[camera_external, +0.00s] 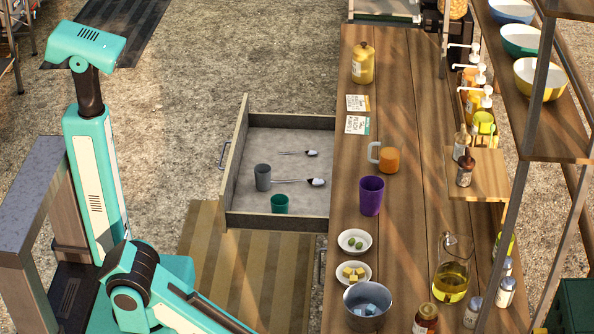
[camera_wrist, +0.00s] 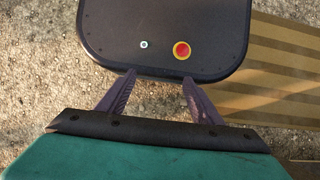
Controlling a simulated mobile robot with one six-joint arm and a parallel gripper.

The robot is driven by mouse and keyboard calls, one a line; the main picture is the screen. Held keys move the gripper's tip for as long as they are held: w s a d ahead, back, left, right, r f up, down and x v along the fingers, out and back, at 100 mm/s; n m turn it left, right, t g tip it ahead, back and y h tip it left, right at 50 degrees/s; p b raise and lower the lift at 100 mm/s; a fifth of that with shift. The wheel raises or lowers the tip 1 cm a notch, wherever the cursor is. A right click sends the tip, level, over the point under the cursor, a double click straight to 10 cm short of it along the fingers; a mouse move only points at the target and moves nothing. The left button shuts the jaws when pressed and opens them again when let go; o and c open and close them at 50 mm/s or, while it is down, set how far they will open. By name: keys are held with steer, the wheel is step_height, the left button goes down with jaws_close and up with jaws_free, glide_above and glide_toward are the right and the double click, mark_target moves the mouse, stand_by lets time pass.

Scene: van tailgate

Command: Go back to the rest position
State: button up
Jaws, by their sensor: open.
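My gripper (camera_wrist: 157,78) shows in the wrist view with its two dark fingers spread apart and nothing between them. The fingers point towards a dark rounded panel with a red button, which looks like part of my own base. Ground and a striped mat (camera_wrist: 285,65) lie beyond. In the external view my teal arm rises at the left, and a lower link runs down to the right and out of the picture. The gripper itself is hidden or out of frame there.
An open drawer (camera_external: 279,222) with cups and spoons juts towards my arm. The wooden counter (camera_external: 405,120) holds a purple cup (camera_external: 371,196), an orange mug (camera_external: 389,160), small bowls and an oil jug (camera_external: 452,282). A grey post and ledge (camera_external: 32,190) stand at the left.

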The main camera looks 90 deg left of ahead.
step_height(320, 180, up, 14)
steer(key=p, duration=1.3)
steer(key=shift+s+r, duration=0.2)
steer(key=shift+r, duration=0.05)
steer(key=shift+a, duration=0.1)
stand_by(0.4)
